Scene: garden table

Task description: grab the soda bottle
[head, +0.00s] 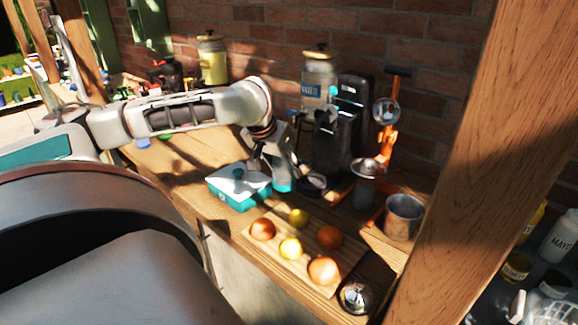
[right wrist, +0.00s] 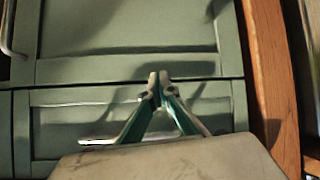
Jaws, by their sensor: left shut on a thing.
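My left gripper (head: 282,183) reaches down to the wooden counter (head: 184,165) in the head view, between a teal-and-white box and a dark machine. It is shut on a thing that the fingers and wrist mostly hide. I cannot make out a soda bottle for certain in either view. In the right wrist view my right gripper (right wrist: 159,80) has its fingertips together, with nothing seen between them, in front of green cabinet panels (right wrist: 130,35).
The teal box (head: 238,202) stands left of the left gripper. A board (head: 273,255) with several fruits lies in front. The dark machine (head: 336,150), a metal cup (head: 403,217) and a glass jar (head: 318,78) stand right and behind. A wooden post (head: 490,150) rises at right.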

